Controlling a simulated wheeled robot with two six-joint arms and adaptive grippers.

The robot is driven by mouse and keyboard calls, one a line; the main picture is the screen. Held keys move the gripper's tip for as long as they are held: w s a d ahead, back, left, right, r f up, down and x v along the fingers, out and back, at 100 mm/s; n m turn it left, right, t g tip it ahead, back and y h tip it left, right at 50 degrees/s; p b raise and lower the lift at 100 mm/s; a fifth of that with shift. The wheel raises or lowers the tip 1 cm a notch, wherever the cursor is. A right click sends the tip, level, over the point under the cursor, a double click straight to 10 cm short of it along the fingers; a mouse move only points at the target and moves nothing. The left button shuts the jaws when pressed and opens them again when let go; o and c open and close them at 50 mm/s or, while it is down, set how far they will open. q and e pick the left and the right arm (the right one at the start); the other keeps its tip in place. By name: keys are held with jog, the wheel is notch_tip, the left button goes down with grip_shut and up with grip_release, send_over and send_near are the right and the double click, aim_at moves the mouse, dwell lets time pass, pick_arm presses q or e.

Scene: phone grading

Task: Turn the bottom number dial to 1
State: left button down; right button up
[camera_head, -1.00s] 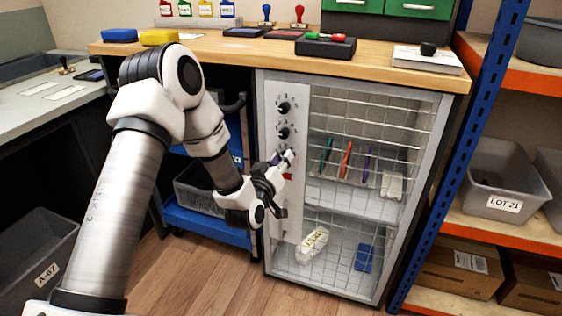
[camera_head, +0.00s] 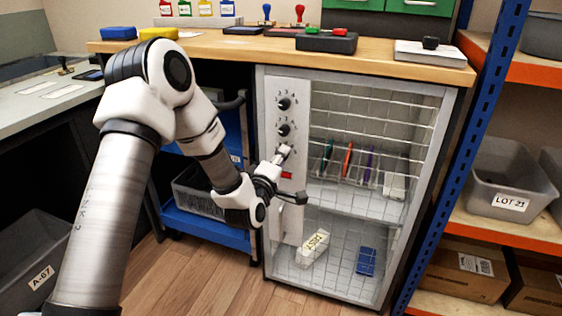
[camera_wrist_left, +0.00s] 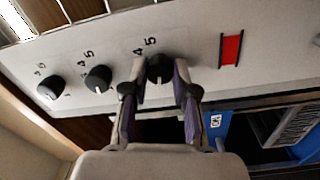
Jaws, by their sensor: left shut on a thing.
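The bottom number dial (camera_wrist_left: 159,69) is a black round knob on the light panel (camera_head: 290,218) of the cabinet. In the left wrist view it sits between the fingertips of my left gripper (camera_wrist_left: 158,88), which is shut on it. Numerals 4 and 5 show beside the dial; a pale mark is on its near side. In the head view my left gripper (camera_head: 283,153) covers most of this dial. The middle dial (camera_head: 283,129) and top dial (camera_head: 283,103) are above it, untouched. The right gripper is not in view.
A red window (camera_wrist_left: 231,48) is just below the bottom dial. The wire-mesh door (camera_head: 375,135) is to the right of the panel. A blue cart (camera_head: 205,225) stands to the left, and the wooden worktop (camera_head: 220,45) is above.

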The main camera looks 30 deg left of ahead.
pick_arm(q)
jog(key=shift+n, duration=0.6)
jog(key=c, duration=0.9)
grip_release()
jog(key=v, duration=0.7)
jog(key=shift+s, duration=0.25)
jog(key=shift+d+f, duration=0.1)
jog(key=shift+d, duration=0.05)
